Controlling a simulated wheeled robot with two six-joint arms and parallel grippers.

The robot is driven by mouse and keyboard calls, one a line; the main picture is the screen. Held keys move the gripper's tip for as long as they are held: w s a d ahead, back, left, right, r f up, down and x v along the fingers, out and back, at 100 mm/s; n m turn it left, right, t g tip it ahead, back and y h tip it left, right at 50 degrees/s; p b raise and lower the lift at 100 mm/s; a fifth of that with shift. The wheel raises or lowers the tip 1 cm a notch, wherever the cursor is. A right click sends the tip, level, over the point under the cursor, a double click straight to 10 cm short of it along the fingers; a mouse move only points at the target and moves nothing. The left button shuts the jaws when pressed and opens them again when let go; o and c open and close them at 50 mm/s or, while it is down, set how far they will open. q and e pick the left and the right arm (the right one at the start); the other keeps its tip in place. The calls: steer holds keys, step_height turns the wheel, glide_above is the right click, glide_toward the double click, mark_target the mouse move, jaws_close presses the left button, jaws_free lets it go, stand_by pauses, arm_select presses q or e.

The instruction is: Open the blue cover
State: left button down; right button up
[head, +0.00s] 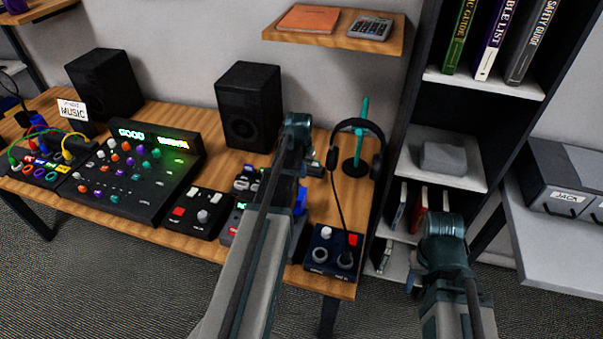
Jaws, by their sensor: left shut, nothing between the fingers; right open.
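A small blue piece (300,201), which looks like the blue cover, stands at the right edge of a dark device on the wooden desk. My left arm hides much of that device and part of the blue piece. My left gripper (312,168) is shut and empty, just above and behind the blue piece in the picture; its fingertips are hard to make out, and I cannot tell whether it touches the piece. My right gripper (413,284) is open and empty, off the desk's right end, in front of the shelf.
A dark-blue box (322,240) with a red button and a plugged-in cable sits at the desk's front right corner. Headphones hang on a teal stand (358,150). A speaker (250,105) stands behind. A black shelf unit (405,110) rises at the right.

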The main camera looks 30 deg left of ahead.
arm_select(q)
steer(key=s, duration=0.2)
steer(key=s+d+r, duration=0.1)
steer(key=shift+s, duration=0.35)
steer(key=shift+s+d+r+t+p, duration=0.25)
steer(key=shift+s+r+t+p, duration=0.25)
steer(key=shift+s+r+p, duration=0.2)
steer(key=shift+r+p, duration=0.25)
steer(key=shift+r, duration=0.05)
steer(key=shift+f, duration=0.1)
